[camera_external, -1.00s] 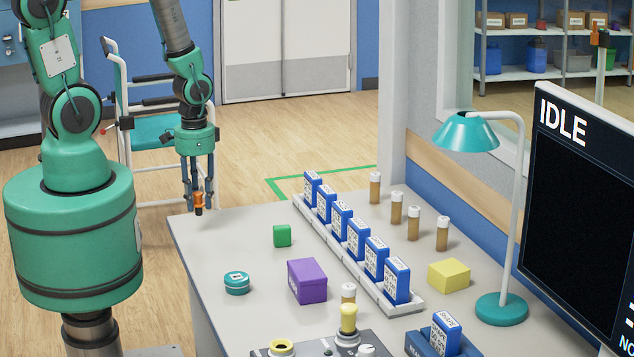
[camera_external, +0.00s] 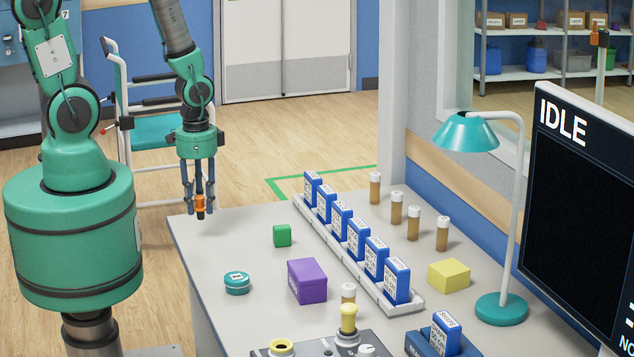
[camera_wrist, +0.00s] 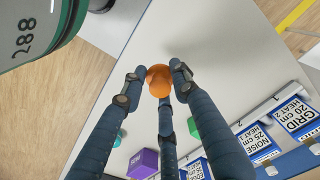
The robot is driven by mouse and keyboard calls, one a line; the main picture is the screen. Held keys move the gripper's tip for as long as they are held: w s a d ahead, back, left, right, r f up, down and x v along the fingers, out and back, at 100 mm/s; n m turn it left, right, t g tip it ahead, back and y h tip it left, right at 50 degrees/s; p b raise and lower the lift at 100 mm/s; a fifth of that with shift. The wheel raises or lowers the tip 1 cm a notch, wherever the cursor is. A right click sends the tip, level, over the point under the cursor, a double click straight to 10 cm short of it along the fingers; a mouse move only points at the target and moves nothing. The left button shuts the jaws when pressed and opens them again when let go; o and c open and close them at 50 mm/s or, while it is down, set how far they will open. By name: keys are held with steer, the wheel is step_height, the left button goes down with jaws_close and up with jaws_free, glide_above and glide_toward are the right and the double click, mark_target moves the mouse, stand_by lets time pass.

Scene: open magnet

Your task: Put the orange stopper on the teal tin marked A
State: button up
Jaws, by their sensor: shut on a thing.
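My gripper (camera_external: 200,207) is shut on the orange stopper (camera_external: 201,203) and holds it above the far left corner of the table. In the wrist view the stopper (camera_wrist: 159,80) shows as an orange ball between the fingertips of my gripper (camera_wrist: 159,80). A round teal tin (camera_external: 237,284) with a white label on top sits on the table, nearer the camera and to the right of the stopper, apart from it. The letter on its label is too small to read surely. In the wrist view the tin (camera_wrist: 119,138) is partly hidden behind a finger.
A green cube (camera_external: 282,236) and a purple block (camera_external: 307,281) stand right of the tin. A white rack (camera_external: 345,257) of blue cards runs beyond them.

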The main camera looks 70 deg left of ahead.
steer(key=s+d+r+m, duration=0.1)
steer(key=s+d+m, duration=0.4)
steer(key=d+m, duration=0.2)
steer(key=s+d+r+m, duration=0.2)
steer(key=s+d+m, duration=0.4)
steer(key=d, duration=0.5)
steer(key=shift+s+m+p, duration=0.15)
steer(key=shift+m+p, duration=0.15)
steer(key=shift+m, duration=1)
steer(key=b, duration=0.3)
glide_above(237, 276)
steer(key=shift+f, duration=0.7)
steer(key=shift+f+b, duration=0.45)
steer(key=shift+f, duration=1.3)
steer(key=shift+f, duration=0.15)
